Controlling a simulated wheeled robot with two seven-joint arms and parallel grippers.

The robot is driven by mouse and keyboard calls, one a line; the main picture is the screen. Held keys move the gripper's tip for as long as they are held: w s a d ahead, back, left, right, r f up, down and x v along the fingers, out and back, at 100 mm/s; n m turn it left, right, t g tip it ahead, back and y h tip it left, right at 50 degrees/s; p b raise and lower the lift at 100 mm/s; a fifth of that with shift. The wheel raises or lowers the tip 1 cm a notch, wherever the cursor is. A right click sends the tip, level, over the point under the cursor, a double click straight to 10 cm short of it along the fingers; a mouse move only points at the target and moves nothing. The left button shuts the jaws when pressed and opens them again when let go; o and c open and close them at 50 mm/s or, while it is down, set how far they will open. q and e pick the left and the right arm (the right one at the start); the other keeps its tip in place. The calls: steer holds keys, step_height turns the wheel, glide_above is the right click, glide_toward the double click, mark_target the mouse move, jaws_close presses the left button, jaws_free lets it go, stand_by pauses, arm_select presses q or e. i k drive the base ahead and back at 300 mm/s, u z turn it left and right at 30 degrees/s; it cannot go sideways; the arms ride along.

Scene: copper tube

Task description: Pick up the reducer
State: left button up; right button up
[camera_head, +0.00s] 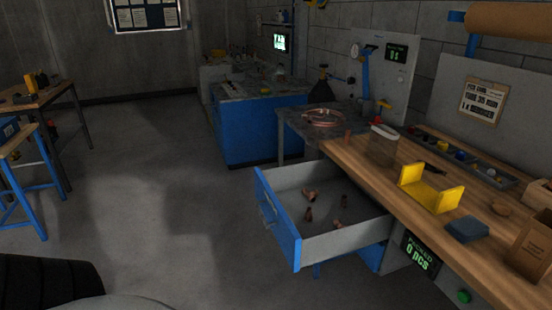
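The blue drawer (279,228) under the wooden workbench is pulled open. Several small copper-coloured fittings lie apart on its grey floor: one at the back left (310,194), one at the front left (309,214), one at the right (344,201) and one near the front (338,224). They are too small and dark for me to tell which is the reducer. Another small copper-coloured piece (347,137) is at the far left end of the workbench. Neither of my grippers is in view.
The wooden workbench (388,185) carries a yellow U-shaped holder (430,190), a dark blue pad (467,229) and a cardboard box (533,245). A copper coil (323,116) lies on the grey table behind. The floor left of the drawer is clear.

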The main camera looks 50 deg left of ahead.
mark_target(308, 216)
steer(key=u, duration=1.6)
